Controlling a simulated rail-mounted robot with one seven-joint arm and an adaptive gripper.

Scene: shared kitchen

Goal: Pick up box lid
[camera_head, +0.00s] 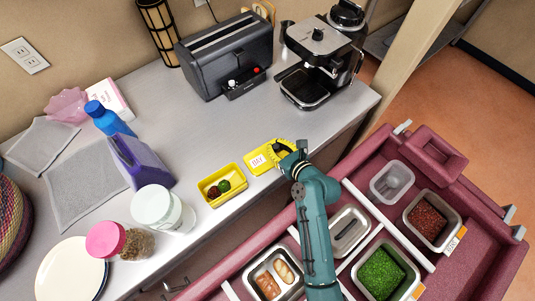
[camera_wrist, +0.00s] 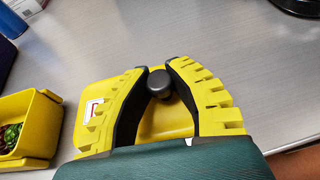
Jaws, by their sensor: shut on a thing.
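The yellow box lid (camera_head: 257,160) lies at the counter's front edge, with a white label on its left part. In the wrist view the lid (camera_wrist: 170,118) shows under my gripper, with a dark round knob (camera_wrist: 159,83) on it. My gripper (camera_head: 281,150) is over the lid's right part. In the wrist view its yellow, ridged fingers (camera_wrist: 158,80) are shut on the knob from both sides. The yellow box (camera_head: 210,195) stands open just left of the lid, with dark red and green food inside. I cannot tell whether the lid touches the counter.
A black toaster (camera_head: 226,58) and a coffee machine (camera_head: 318,60) stand behind. A purple carton (camera_head: 134,163) and jars stand to the left. A maroon cart (camera_head: 452,205) with food trays is in front. The counter behind the lid is clear.

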